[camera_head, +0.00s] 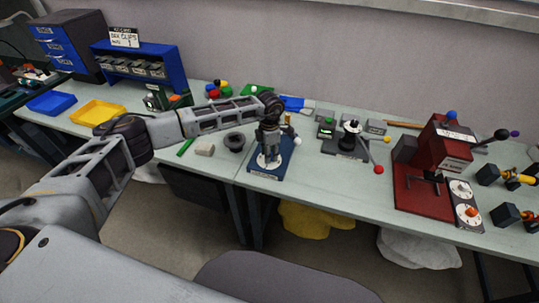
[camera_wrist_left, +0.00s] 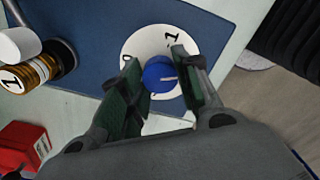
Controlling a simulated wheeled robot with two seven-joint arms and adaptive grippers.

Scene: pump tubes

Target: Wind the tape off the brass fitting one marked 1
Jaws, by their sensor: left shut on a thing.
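A blue knob (camera_wrist_left: 160,75) sits on a white dial (camera_wrist_left: 140,42) with dark marks, one reading 1, on a blue base plate (camera_wrist_left: 85,30). My left gripper (camera_wrist_left: 157,62) is shut on the blue knob, one finger on each side of it. In the head view my left gripper (camera_head: 268,150) points down over the blue base plate (camera_head: 284,166). My right gripper is not in view.
A black ring (camera_head: 234,142) and a pale block (camera_head: 205,149) lie left of the plate. A black lever device (camera_head: 350,140) and a red machine (camera_head: 425,185) stand to the right. Yellow (camera_head: 98,112) and blue (camera_head: 50,103) trays lie far left. A red block (camera_wrist_left: 20,145) is near the plate.

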